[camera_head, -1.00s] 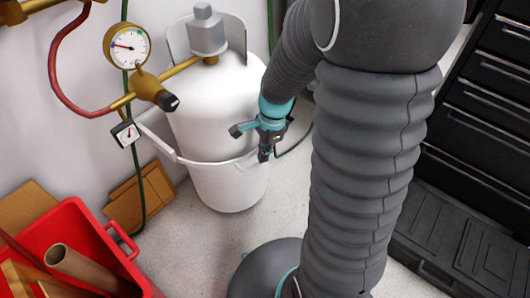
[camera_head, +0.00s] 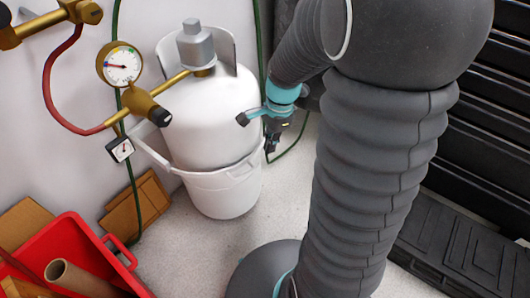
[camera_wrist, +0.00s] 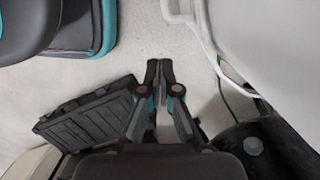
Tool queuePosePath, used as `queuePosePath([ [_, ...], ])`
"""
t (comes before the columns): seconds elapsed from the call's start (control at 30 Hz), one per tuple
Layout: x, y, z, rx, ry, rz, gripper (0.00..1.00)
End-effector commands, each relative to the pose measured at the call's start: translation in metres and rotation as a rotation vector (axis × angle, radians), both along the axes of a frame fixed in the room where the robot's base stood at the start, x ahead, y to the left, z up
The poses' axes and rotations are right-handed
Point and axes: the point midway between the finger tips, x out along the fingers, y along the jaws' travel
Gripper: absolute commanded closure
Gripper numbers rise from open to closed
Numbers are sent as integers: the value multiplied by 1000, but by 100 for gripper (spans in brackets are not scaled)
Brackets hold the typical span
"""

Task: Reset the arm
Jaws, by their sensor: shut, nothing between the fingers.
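My gripper (camera_head: 271,148) shows in the head view in front of the right side of the white gas cylinder (camera_head: 212,115), pointing down. In the wrist view my gripper (camera_wrist: 160,66) is shut, its two fingertips together, with nothing between them. Pale floor lies beyond the tips. My grey ribbed arm fills the right middle of the head view. No glass rods show in either view.
A pressure gauge (camera_head: 122,65) and brass pipe are on the left. A red crate (camera_head: 75,245) holds a cardboard tube. A black case (camera_head: 470,245) lies at right, below black drawers (camera_head: 490,130). Pale floor is clear between.

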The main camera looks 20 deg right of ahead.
Motion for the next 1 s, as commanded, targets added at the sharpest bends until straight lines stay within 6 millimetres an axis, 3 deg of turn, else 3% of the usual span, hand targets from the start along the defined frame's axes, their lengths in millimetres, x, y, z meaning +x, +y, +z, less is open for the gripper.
queuePosePath([
  [0.1, 0, -5, 24, -2, -3, -2, 100],
  [0.37, 0, -9, 50, -1, -1, -2, 100],
  [0.67, 0, -9, 53, 0, -4, 23, 100],
  [0.83, -1, -11, 51, -4, -32, 177, 100],
  [1.0, -13, -13, 44, -20, -55, 411, 100],
])
